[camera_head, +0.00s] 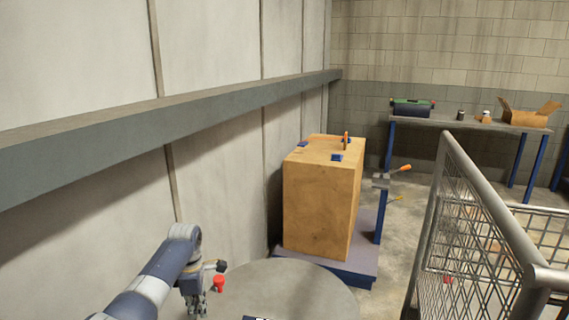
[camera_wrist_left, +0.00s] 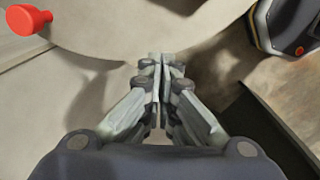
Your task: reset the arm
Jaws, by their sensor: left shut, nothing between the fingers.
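My left arm comes in from the lower left in the head view. Its gripper (camera_head: 196,308) points down at the near left edge of a round grey table (camera_head: 290,280). In the left wrist view the two fingers of the left gripper (camera_wrist_left: 165,62) are closed together with nothing between them. A small red flared piece (camera_head: 218,283) shows at the table's left edge, beside the gripper and apart from it. The red piece also shows at the upper left of the left wrist view (camera_wrist_left: 28,19). My right gripper is not in view.
A wooden box (camera_head: 318,210) stands behind the table on a low base, with small items on top. A mesh cart with a metal rail (camera_head: 487,215) stands at the right. A workbench (camera_head: 450,123) is at the back. The wall (camera_head: 80,220) is close on the left.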

